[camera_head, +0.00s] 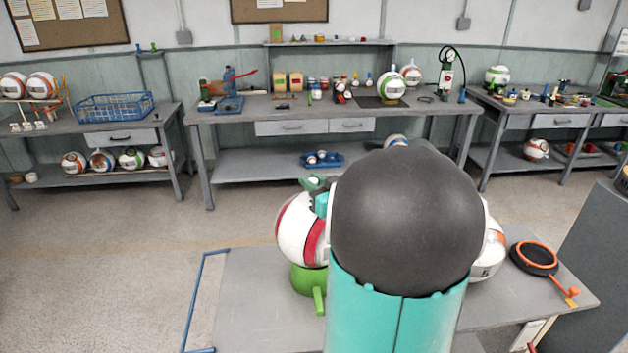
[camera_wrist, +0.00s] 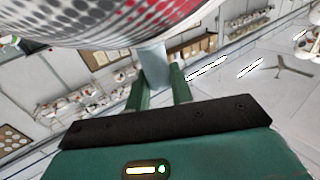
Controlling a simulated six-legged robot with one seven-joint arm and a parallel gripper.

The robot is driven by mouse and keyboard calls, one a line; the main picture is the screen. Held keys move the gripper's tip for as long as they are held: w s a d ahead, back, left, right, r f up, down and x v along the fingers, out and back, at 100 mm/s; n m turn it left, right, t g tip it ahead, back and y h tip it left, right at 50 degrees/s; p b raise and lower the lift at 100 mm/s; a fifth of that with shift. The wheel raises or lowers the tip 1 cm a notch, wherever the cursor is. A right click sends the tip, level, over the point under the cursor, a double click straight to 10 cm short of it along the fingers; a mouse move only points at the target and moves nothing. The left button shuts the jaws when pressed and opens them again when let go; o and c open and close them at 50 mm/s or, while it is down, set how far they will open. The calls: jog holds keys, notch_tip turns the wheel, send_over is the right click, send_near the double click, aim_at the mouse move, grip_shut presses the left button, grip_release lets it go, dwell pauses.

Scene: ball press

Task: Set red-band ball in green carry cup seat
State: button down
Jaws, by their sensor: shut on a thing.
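The red-band ball (camera_head: 296,228), white with a red band, is just left of my arm in the head view. It also fills the top of the wrist view (camera_wrist: 110,22). The green carry cup (camera_head: 308,280), with a handle at its front, shows directly below the ball. The ball's underside meets the cup's rim in the picture; I cannot tell whether it rests in the seat. My gripper (camera_head: 316,184) is at the ball's upper side. In the wrist view its fingers (camera_wrist: 159,88) are closed about a pale grey piece against the ball. My arm hides the ball's right side.
The cup stands on a grey table (camera_head: 250,290) with a blue frame (camera_head: 203,290) at its left edge. Another white ball with orange (camera_head: 490,250) and a black-and-orange ring (camera_head: 535,257) lie to the right. Loaded workbenches (camera_head: 225,115) line the back wall.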

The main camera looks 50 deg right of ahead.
jog(key=shift+f, duration=0.1)
jog(key=c, duration=1.6)
grip_release()
jog(key=shift+f, duration=0.1)
jog(key=shift+c, duration=0.2)
jog(key=o, duration=0.4)
